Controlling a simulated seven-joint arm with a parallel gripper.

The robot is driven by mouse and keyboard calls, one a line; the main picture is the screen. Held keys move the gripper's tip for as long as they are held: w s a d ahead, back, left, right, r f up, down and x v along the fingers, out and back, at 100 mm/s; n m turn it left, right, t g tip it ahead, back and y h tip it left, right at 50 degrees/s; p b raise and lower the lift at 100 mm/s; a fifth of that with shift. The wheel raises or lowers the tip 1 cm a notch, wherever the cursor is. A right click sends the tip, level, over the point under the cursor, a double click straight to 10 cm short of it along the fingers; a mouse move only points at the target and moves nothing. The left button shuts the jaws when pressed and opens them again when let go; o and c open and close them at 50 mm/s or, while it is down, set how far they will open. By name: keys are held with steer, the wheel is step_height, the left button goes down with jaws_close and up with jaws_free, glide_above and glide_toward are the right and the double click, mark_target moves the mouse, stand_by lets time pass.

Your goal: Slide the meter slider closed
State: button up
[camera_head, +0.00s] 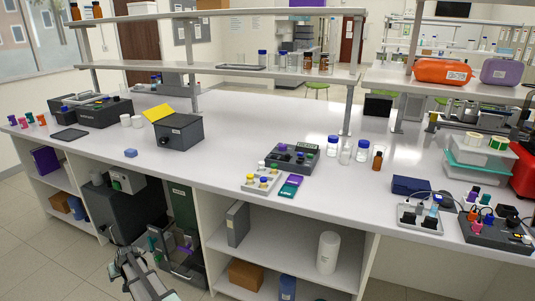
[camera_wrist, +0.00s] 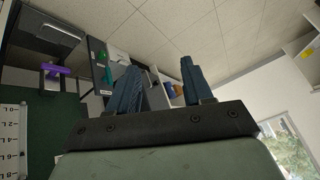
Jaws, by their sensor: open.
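My gripper (camera_head: 127,254) is low in front of the bench's left open bay in the head view. In the wrist view its two dark fingers stand apart with nothing between them (camera_wrist: 160,84). The wrist view shows a purple part (camera_wrist: 55,69), a green surface (camera_wrist: 50,120) and a white numbered scale (camera_wrist: 12,140) at the left. I cannot tell which part is the meter slider.
A dark cabinet (camera_head: 130,207) and a grey-green box with a green label (camera_head: 128,181) are beside the rig under the worktop (camera_head: 230,130). Shelves with a brown box (camera_head: 245,274) and a white cylinder (camera_head: 328,252) lie to the right. The floor (camera_head: 50,255) at left is clear.

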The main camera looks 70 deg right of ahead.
steer(key=w+d+r+m+t+h, duration=0.1)
steer(key=w+d+r, duration=0.2)
steer(key=d+r, duration=0.3)
steer(key=w+d+r+t+h, duration=0.1)
steer(key=w+d+r+t, duration=0.15)
steer(key=d+r, duration=0.4)
steer(key=s+d+r+m+h, duration=0.1)
steer(key=s+d+r+h, duration=0.15)
steer(key=d+r, duration=0.85)
steer(key=s+d+r+m+h, duration=0.1)
steer(key=s+d+r, duration=0.2)
steer(key=d+r, duration=0.85)
step_height(320, 180, up, 12)
steer(key=g+y, duration=0.3)
steer(key=g, duration=0.4)
glide_above(288, 155)
steer(key=s+a, duration=0.4)
steer(key=x, duration=1.3)
steer(key=shift+d, duration=0.25)
